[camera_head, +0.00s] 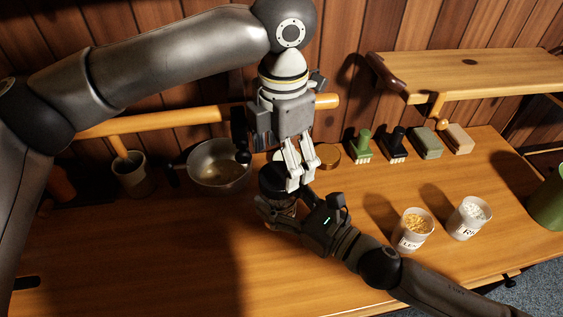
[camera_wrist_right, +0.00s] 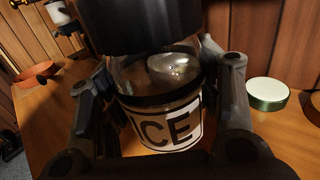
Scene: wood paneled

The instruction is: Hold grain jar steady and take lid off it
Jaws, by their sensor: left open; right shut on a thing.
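The grain jar (camera_wrist_right: 165,118) is clear, with a black lid (camera_wrist_right: 140,22) on top and a label of which "ICE" is readable. In the head view the lid (camera_head: 271,180) is dark and partly hidden by my left gripper; the jar body is mostly hidden. My right gripper (camera_head: 281,208) is shut on the jar, its fingers on both sides of the body below the lid. The jar stands upright on the table. My left gripper (camera_head: 299,183) points down at the lid from above, fingers open. I cannot tell whether its fingertips touch the lid.
A metal bowl (camera_head: 219,165) stands left of the jar. A round lid (camera_head: 328,155), brushes (camera_head: 361,147) and blocks (camera_head: 426,143) line the back. Two labelled cups (camera_head: 411,230) (camera_head: 468,218) and a green container (camera_head: 550,200) stand right. The table's front left is clear.

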